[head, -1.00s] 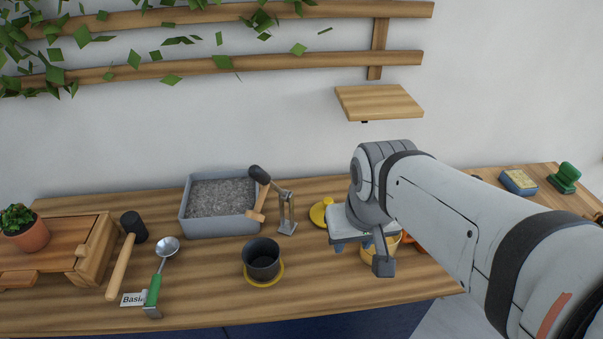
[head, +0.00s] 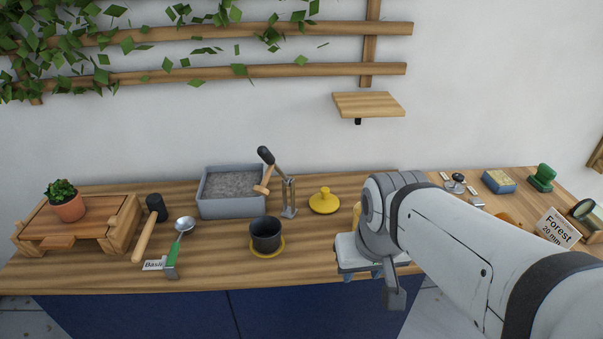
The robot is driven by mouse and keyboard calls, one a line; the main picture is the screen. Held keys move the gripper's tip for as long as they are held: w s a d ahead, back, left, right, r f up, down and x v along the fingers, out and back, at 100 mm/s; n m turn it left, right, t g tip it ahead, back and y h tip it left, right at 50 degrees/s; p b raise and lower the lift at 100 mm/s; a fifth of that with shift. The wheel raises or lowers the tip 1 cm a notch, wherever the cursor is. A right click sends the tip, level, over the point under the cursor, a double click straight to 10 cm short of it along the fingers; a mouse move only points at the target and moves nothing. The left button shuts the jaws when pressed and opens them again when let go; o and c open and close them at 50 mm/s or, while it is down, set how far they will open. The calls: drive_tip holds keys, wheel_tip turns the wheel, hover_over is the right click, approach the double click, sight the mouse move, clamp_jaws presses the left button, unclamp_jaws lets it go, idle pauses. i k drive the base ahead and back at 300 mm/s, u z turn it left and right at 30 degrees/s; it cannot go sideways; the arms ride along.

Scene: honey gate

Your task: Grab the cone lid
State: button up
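A round yellow lid with a raised knob (head: 324,202), which looks like the cone lid, lies on the wooden worktop. It is right of the clamp-like metal stand and left of my arm. My gripper (head: 369,279) points down over the front edge of the worktop, nearer to me and to the right of the lid, and is apart from it. My wrist hides most of the gripper, so its opening and anything between the fingers cannot be made out. A yellow thing (head: 357,213) shows only as a sliver behind my wrist.
A wall shelf (head: 368,104) juts out above. Worktop around the lid's front is clear.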

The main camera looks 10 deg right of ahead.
sight(324, 202)
drive_tip(key=z, duration=0.15)
drive_tip(key=i, duration=0.95)
drive_tip(key=u, duration=0.1)
